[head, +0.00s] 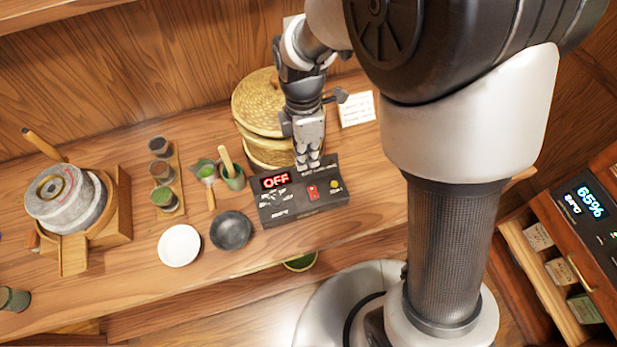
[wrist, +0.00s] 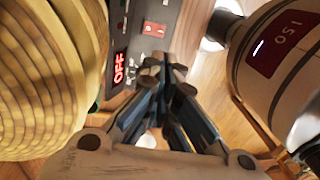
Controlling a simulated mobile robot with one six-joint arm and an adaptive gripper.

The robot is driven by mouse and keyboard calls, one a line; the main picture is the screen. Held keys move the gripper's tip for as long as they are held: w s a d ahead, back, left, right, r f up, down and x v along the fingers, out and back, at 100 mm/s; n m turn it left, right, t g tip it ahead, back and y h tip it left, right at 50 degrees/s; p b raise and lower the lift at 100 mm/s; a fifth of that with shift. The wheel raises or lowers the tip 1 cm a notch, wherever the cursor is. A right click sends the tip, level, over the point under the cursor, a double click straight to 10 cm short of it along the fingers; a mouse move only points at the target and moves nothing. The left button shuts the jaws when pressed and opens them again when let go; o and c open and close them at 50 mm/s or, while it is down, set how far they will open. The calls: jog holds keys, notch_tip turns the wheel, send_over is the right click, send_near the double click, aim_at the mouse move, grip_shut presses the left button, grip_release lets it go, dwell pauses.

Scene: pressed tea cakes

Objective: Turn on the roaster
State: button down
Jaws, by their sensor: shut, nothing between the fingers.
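The roaster's control box (head: 301,206) is a dark panel on the wooden counter. Its display (head: 276,181) reads OFF in red. A red switch (head: 312,192) sits on its top face, with a yellow button (head: 334,185) to the right of it. My gripper (head: 308,167) points down at the back edge of the box, with its fingers together and empty. In the wrist view my gripper (wrist: 165,70) is just short of the box (wrist: 160,15), and the display (wrist: 119,67) also reads OFF there. I cannot tell whether the fingertips touch the box.
A round woven basket (head: 258,105) stands behind the box, close beside my gripper. A black bowl (head: 231,231) and a white plate (head: 179,245) lie to its left. A stone mill (head: 68,198) stands further left. A small card (head: 356,109) stands behind on the right.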

aim_at(308, 196)
jog(key=f+b, duration=0.1)
jog(key=f, duration=0.3)
jog(key=s+f+b, duration=0.1)
jog(key=f, duration=0.4)
jog(key=f+b, duration=0.2)
jog(key=f, duration=0.2)
jog(key=shift+s+d+f, duration=0.25)
jog(key=shift+s+f, duration=0.05)
jog(key=shift+f, duration=0.1)
jog(key=shift+s+f, duration=0.25)
jog(key=shift+f, duration=0.15)
jog(key=shift+r, duration=0.1)
jog(key=shift+w, duration=0.1)
jog(key=shift+w+a+r, duration=0.2)
jog(key=shift+w+r, duration=0.05)
jog(key=shift+w, duration=0.5)
